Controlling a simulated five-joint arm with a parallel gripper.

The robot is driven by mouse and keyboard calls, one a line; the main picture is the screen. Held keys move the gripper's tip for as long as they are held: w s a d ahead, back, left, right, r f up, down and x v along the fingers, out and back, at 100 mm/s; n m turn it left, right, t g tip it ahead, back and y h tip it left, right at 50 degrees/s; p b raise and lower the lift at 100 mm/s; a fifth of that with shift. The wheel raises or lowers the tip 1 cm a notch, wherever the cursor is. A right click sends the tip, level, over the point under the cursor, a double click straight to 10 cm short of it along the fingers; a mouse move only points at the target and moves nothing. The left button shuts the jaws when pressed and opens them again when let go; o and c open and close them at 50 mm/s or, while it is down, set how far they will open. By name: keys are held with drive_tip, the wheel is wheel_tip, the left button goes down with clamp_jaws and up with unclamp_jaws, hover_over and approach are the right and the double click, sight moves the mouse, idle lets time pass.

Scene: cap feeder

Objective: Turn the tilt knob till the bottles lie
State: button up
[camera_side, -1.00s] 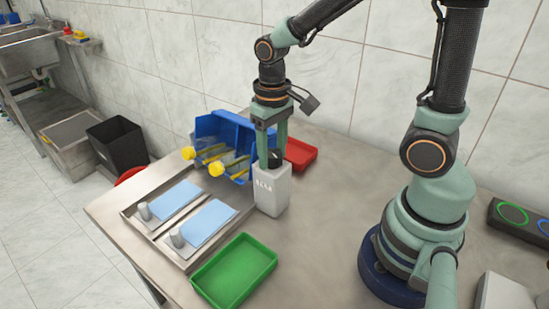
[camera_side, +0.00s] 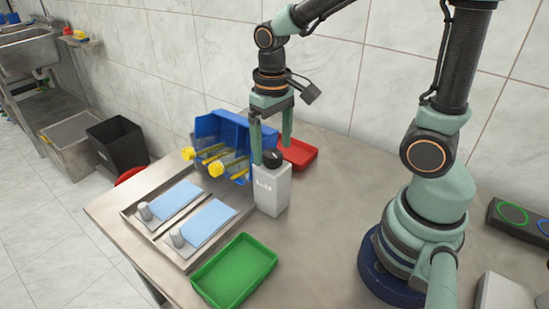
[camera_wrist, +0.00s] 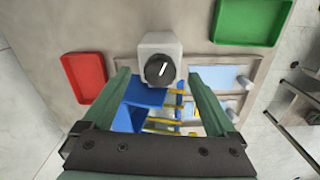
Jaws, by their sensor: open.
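The black tilt knob (camera_side: 272,158) sits on top of a pale grey box (camera_side: 272,192). In the wrist view the knob (camera_wrist: 159,70) shows a white pointer line slanting up and right. My gripper (camera_side: 272,148) is open above the box, its fingers on either side of the knob and apart from it. The gripper (camera_wrist: 156,74) holds nothing.
A metal tray (camera_side: 160,232) with light blue pads and small grey cylinders lies in front of the rack. A green tray (camera_side: 235,271) is at the table's front, a red tray (camera_side: 298,153) behind the box. A black bin (camera_side: 118,144) stands beyond the table's left edge.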

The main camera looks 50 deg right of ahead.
sight(273, 153)
drive_tip(key=shift+r, duration=2.45)
drive_tip(key=shift+r, duration=0.1)
drive_tip(key=shift+s+d+r+n+t, duration=0.25)
drive_tip(key=shift+s+r+t, duration=0.2)
drive_tip(key=shift+r+t, duration=0.4)
drive_tip(key=shift+s+d+r+n+t, duration=0.25)
drive_tip(key=shift+s+r+t, duration=0.3)
drive_tip(key=shift+t, duration=0.45)
drive_tip(key=shift+s+d+r+n+t, duration=0.25)
drive_tip(key=shift+s+r+t, duration=0.15)
drive_tip(key=shift+r+t, duration=0.45)
